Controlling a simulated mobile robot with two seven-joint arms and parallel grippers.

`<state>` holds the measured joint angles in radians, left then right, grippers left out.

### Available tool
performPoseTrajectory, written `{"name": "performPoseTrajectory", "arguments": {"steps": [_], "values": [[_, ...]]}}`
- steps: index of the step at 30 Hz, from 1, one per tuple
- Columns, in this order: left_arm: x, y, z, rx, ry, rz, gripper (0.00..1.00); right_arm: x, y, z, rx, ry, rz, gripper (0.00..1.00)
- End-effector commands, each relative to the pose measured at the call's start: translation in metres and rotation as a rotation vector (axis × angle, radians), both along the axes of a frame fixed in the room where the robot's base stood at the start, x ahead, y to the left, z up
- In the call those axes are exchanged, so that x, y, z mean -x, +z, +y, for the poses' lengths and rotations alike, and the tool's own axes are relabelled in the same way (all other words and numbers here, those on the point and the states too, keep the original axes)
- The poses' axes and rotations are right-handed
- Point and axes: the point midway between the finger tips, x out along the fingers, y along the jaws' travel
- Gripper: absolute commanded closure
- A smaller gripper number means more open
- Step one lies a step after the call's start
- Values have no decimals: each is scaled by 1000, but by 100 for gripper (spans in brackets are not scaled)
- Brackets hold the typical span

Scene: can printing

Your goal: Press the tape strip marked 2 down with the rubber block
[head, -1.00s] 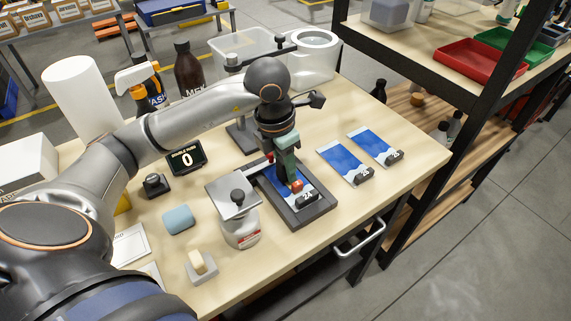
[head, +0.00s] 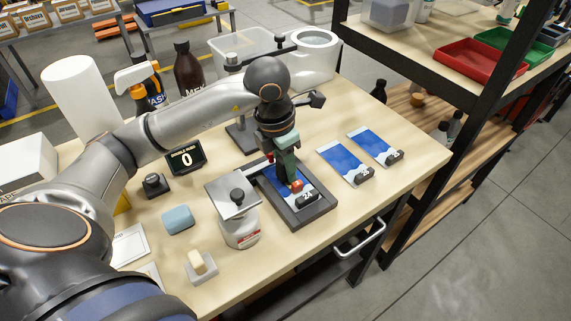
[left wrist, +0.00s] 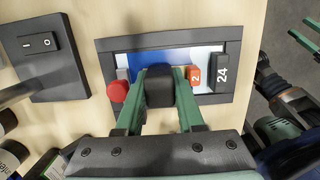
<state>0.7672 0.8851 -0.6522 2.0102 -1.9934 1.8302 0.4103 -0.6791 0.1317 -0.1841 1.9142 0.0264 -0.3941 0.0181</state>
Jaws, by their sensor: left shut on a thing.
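My left gripper (head: 288,169) is shut on the black rubber block (left wrist: 160,86), which sits between its green fingertips in the left wrist view. The orange tape strip marked 2 (left wrist: 194,76) lies at the tag end of the blue and white sheet in the dark frame (head: 314,217). It also shows in the head view (head: 297,186), just below the fingertips. In the left wrist view the block is left of the strip; its height above the sheet is unclear. My right gripper (left wrist: 306,36) shows only as two parted green fingers at the right edge.
A black tag reading 24 (left wrist: 221,72) is beside the strip, and a red knob (left wrist: 117,91) is at the frame's other end. Two more blue sheets (head: 341,157) (head: 372,146) lie to the right. A jar (head: 241,230) and a blue sponge (head: 178,219) stand to the left.

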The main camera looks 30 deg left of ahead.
Motion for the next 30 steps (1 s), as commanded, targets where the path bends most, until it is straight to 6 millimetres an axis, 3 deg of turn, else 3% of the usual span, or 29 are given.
{"name": "performPoseTrajectory", "arguments": {"steps": [10, 30], "values": [[2, 2, 0, -2, -1, 9, 100, 0, 3, 0, 0, 0, 0, 44], [0, 58, 0, -1, -1, 2, 100, 0, 42, 0, 0, 0, 0, 44]]}}
